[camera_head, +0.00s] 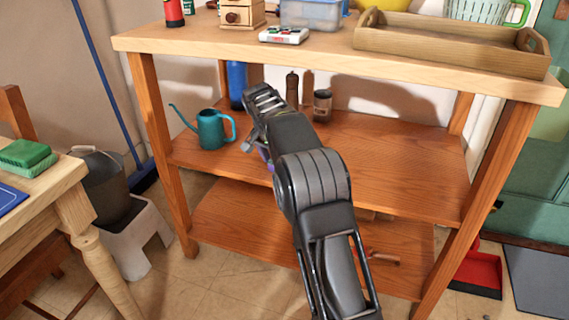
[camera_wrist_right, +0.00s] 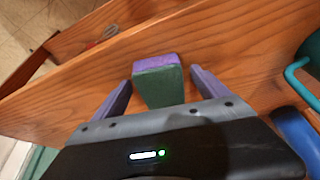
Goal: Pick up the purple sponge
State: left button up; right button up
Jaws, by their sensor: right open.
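The purple sponge (camera_wrist_right: 157,80), a small block with a purple face and a green face, lies on a wooden shelf in the right wrist view. My right gripper (camera_wrist_right: 161,77) is open, with one finger on each side of the sponge; a gap shows on both sides. In the head view my right arm reaches to the middle shelf (camera_head: 390,160) and my right gripper (camera_head: 256,148) is mostly hidden behind its own wrist. The sponge cannot be made out clearly there. My left gripper is not in view.
A teal watering can (camera_head: 210,130) stands left of my right gripper. A blue bottle (camera_head: 236,85), a dark bottle and a jar (camera_head: 323,105) stand behind it. The tabletop (camera_head: 330,48) overhangs the shelf. The shelf's right part is clear. A green sponge (camera_head: 25,153) lies on the left table.

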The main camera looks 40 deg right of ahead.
dwell(0.4)
jog(key=c, duration=1.4)
jog(key=shift+r, duration=0.1)
jog(key=shift+r+p, duration=0.35)
jog(key=shift+r, duration=0.05)
notch_tip(320, 180, up, 3)
jog(key=shift+r+p, duration=0.15)
jog(key=shift+p, duration=1)
jog(key=a, duration=0.1)
jog(key=s+a, duration=0.1)
jog(key=a, duration=0.1)
jog(key=shift+s+f, duration=0.15)
jog(key=shift+f, duration=0.15)
jog(key=s+a, duration=0.2)
jog(key=a, duration=0.2)
jog(key=s+a+p, duration=0.1)
jog(key=s+a, duration=0.1)
jog(key=a, duration=0.3)
jog(key=s+a, duration=0.2)
jog(key=a, duration=0.2)
jog(key=shift+s+a+f+p, duration=0.1)
jog(key=shift+s+a+p, duration=0.05)
jog(key=shift+p, duration=0.25)
